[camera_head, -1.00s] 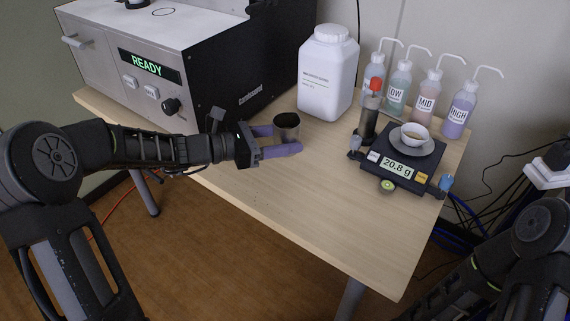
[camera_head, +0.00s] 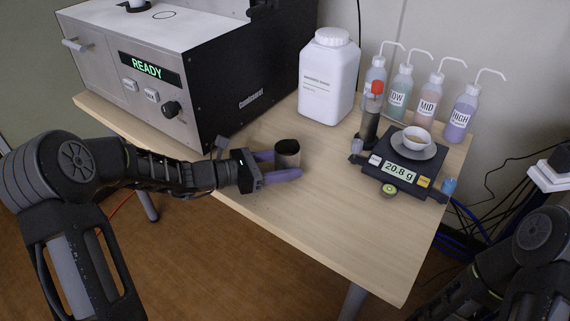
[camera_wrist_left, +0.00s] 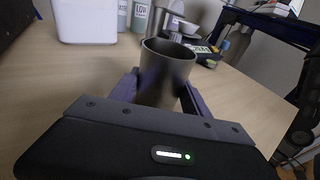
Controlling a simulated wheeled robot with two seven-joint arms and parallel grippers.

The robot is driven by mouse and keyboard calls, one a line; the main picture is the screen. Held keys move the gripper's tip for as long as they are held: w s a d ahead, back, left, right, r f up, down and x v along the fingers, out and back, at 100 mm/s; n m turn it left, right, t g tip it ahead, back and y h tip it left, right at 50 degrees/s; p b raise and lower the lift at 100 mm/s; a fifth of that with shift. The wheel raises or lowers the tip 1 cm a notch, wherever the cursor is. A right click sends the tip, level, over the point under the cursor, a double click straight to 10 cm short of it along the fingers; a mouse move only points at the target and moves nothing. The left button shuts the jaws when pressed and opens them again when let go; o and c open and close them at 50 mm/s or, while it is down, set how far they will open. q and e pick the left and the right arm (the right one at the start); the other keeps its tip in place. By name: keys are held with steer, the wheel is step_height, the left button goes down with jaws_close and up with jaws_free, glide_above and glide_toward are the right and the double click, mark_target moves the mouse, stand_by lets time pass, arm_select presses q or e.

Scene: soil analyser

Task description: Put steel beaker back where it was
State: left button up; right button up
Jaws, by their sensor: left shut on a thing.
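The steel beaker (camera_head: 289,157) is a grey, open-topped cylinder, dark inside, over the left part of the wooden table near its front edge. My left gripper (camera_head: 287,167) is shut on it, with purple fingers on either side of its body. In the left wrist view the beaker (camera_wrist_left: 165,77) stands upright between the fingers, its lower part partly hidden by the gripper. I cannot tell whether its base touches the table. My right arm shows at the lower right, but its gripper is out of view.
The analyser (camera_head: 190,75), reading READY, stands behind the left gripper. A white jug (camera_head: 328,80), several wash bottles (camera_head: 428,102) and a scale (camera_head: 398,172) reading 20.8 g with a small bowl (camera_head: 416,139) stand farther right. The table's front middle (camera_head: 345,235) is clear.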

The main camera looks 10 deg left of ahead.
arm_select(q)
steer(key=o, duration=1.5)
steer(key=shift+f, duration=0.1)
steer(key=shift+o, duration=0.2)
steer(key=shift+r, duration=0.2)
steer(key=p+v, duration=0.1)
steer(key=v, duration=1.1)
